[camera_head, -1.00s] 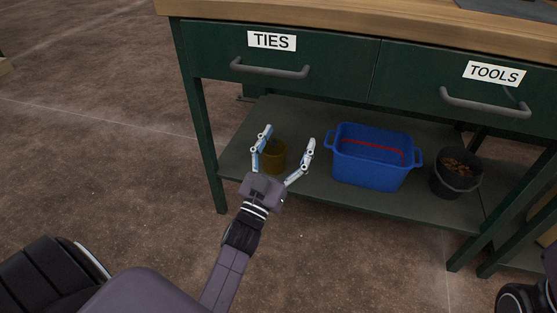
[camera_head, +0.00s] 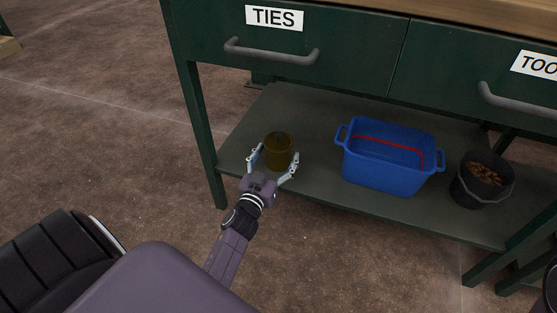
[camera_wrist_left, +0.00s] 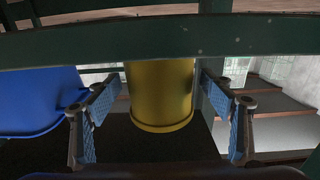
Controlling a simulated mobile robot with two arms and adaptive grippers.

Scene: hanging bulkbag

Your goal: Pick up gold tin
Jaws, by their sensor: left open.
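The gold tin (camera_head: 279,149) stands upright on the lower shelf of the green workbench, left of the blue tub. My left gripper (camera_head: 273,161) is open at the shelf's front edge, with its fingers reaching toward the tin's near side. In the left wrist view the gold tin (camera_wrist_left: 160,95) shows between the two open fingers, beyond the fingertips' blue pads. I cannot tell whether a finger touches it. The tin's upper part is hidden there by a green bar. My right gripper is not in view.
A blue tub (camera_head: 387,172) with a red line inside stands right of the tin. A dark bucket (camera_head: 483,178) with brown contents is farther right. The green shelf (camera_head: 240,147) is bare left of the tin. Drawers marked TIES (camera_head: 274,18) and TOOLS overhang the shelf.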

